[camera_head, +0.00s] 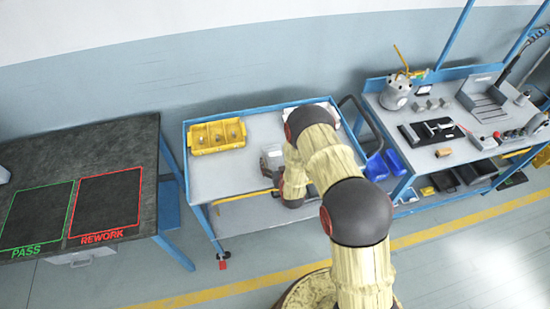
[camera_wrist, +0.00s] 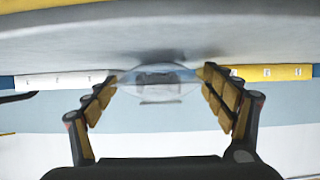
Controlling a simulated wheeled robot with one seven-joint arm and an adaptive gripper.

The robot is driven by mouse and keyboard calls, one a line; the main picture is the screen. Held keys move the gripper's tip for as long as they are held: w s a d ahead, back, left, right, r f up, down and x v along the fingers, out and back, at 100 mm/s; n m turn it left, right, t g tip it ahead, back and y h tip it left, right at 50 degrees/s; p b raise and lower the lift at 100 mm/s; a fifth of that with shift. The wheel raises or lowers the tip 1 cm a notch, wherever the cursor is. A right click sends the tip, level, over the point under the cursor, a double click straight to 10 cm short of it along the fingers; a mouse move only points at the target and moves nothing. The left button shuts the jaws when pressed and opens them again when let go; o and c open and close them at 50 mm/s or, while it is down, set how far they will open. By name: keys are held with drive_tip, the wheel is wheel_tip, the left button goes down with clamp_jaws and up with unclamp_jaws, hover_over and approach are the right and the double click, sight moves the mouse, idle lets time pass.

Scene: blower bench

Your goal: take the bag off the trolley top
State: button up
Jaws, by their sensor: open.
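The trolley (camera_head: 225,178) has a pale grey top with blue edges and stands in the middle of the head view. In the wrist view a clear bag (camera_wrist: 155,77) with a grey thing inside lies between the spread fingertips of my gripper (camera_wrist: 161,82). A gap shows between the bag and the lower parts of the fingers; I cannot tell whether the tips touch it. In the head view a grey item (camera_head: 271,158) sits on the trolley top beside my arm; I cannot tell whether it is the bag. My arm hides part of the top there.
A yellow divided bin (camera_head: 217,137) stands at the trolley's back left. A dark table (camera_head: 125,160) with PASS and REWORK areas is at left. A bench (camera_head: 452,152) with tools and a metal canister (camera_head: 396,92) is at right. The trolley's left front is clear.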

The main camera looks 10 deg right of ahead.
drive_tip(key=shift+w, duration=0.1)
drive_tip(key=shift+c, duration=1.4)
drive_tip(key=c, duration=1.4)
